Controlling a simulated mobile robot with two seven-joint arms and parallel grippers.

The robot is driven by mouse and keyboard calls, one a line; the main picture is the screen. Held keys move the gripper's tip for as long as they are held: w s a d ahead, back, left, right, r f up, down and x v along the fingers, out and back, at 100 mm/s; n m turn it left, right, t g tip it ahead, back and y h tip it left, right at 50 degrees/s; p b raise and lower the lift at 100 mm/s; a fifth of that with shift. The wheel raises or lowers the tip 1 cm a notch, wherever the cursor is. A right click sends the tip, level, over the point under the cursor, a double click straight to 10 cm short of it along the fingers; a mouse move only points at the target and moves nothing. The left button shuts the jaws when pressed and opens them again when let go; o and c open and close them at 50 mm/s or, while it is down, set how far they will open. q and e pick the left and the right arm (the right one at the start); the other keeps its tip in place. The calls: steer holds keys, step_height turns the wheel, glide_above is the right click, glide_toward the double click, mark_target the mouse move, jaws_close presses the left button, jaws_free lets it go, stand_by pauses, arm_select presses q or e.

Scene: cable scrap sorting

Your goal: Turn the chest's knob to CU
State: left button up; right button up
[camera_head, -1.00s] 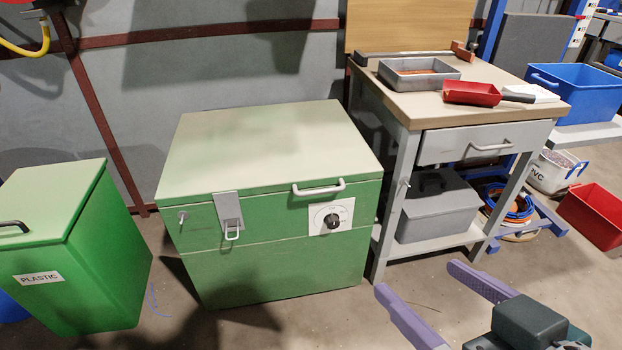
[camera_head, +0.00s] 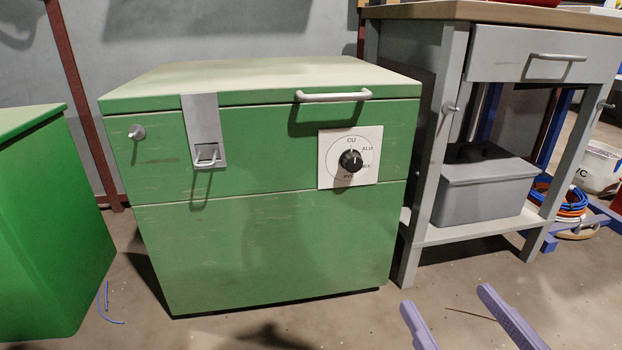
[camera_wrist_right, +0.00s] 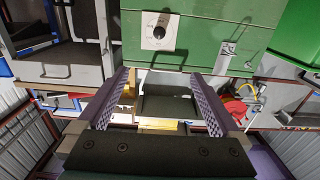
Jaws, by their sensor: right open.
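The green chest (camera_head: 262,235) stands on the floor with its lid down. On its front, at the right, a white dial plate (camera_head: 326,176) carries a black knob (camera_head: 351,160). The plate reads CU at the top and ALU at the upper right; the lower labels are partly hidden. The knob's exact pointer direction is too small to tell. My right gripper (camera_head: 445,296) is open and empty, in front of the chest and below right of the knob. In the right wrist view, the knob (camera_wrist_right: 160,34) shows beyond the open fingers (camera_wrist_right: 159,74), apart from them. My left gripper is out of view.
The chest front also has a latch (camera_head: 204,132) and a lid handle (camera_head: 333,96). A grey workbench (camera_head: 437,170) with a grey box (camera_head: 480,190) on its shelf stands close to the right. A green bin (camera_head: 50,230) is at the left.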

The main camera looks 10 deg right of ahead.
steer(key=w+b, duration=0.4)
steer(key=w, duration=0.6)
steer(key=shift+a, duration=0.15)
steer(key=shift+s, duration=0.1)
steer(key=s+p, duration=0.5)
steer(key=s, duration=0.5)
steer(key=s+a+r+n+g+y+p, duration=0.1)
steer(key=a+r+g+p, duration=0.15)
steer(key=r+p, duration=1.2)
steer(key=s+a+r+n+g+y+p, duration=0.15)
steer(key=r+g+p, duration=0.25)
steer(key=r+p, duration=1)
steer(key=s+d+r+g+h+p, duration=0.1)
steer(key=s+r+g+p, duration=0.25)
steer(key=r+p, duration=0.85)
steer(key=s+d+r+g+h+p, duration=0.15)
steer(key=s+r+p, duration=0.35)
steer(key=r+p, duration=0.6)
steer(key=s+d+r+g+p, duration=0.2)
steer(key=s+r+g+p, duration=0.15)
steer(key=r+p, duration=0.85)
step_height(320, 180, up, 34)
steer(key=p, duration=3.5)
steer(key=shift+r+m+t, duration=0.15)
steer(key=shift+m+t, duration=0.15)
steer(key=shift+m, duration=0.15)
